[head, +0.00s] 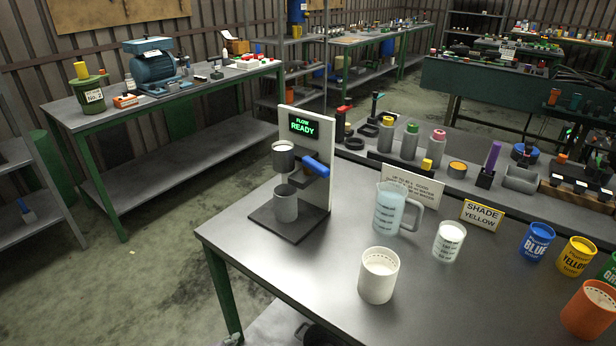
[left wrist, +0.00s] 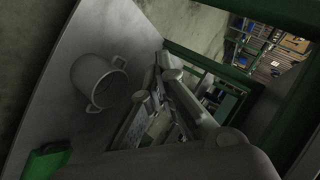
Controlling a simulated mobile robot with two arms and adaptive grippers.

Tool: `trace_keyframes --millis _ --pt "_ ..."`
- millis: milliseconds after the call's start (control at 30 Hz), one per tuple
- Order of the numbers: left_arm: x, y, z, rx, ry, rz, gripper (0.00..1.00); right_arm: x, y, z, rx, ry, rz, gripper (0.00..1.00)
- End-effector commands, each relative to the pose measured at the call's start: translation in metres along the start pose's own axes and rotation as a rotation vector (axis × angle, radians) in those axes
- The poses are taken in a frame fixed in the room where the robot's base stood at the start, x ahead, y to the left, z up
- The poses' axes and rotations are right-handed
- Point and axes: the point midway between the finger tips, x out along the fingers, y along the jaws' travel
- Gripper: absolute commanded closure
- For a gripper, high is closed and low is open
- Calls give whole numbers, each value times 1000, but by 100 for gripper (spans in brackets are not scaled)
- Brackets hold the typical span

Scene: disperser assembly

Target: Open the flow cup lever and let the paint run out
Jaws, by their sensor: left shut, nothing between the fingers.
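The flow stand has a white back panel (head: 322,143) with a green "FLOW READY" display (head: 302,124). The blue lever (head: 316,165) sticks out at the cup's right. A grey receiving cup (head: 286,206) stands below on the black base (head: 300,228); no paint stream shows between them. My left gripper (left wrist: 168,76) is shut and empty in the left wrist view, near a grey surface away from the stand. At most a dark bit of it shows at the head view's bottom edge. My right gripper is not in view.
A measuring jug (head: 391,212), a white cup (head: 379,275) and a glass beaker (head: 448,242) stand right of the stand. Paint cans (head: 537,242) fill the table's right side. The table's front left is clear. A two-handled pot (left wrist: 95,78) is near my left gripper.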

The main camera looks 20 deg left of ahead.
Motion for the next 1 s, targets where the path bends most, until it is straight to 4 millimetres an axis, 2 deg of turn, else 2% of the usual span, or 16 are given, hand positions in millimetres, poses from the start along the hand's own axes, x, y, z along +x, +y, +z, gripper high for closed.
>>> trace_keyframes --millis 33,100,267,367,433,500,600,733,800,900,1000 --pt "-10 -40 -22 56 39 -75 100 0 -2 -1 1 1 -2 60" --pt "-27 -85 -48 124 79 -165 100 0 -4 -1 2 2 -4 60" --pt "-73 -167 -99 265 152 -358 100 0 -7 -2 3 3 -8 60" --pt "-102 -218 -132 421 210 -509 100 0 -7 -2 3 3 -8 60" --pt "-121 -253 -158 602 262 -642 100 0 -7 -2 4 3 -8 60" --pt "-135 -277 -184 812 311 -766 100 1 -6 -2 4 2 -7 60" --pt "-152 -298 -213 1116 365 -915 100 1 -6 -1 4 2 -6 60" --pt "-165 -308 -239 1530 409 -1068 100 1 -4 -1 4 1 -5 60" --pt "-168 -309 -246 1735 421 -1121 100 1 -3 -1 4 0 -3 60" --pt "-168 -309 -248 1955 429 -1160 100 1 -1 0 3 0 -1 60" --pt "-167 -308 -246 2064 433 -1171 100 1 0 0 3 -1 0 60"
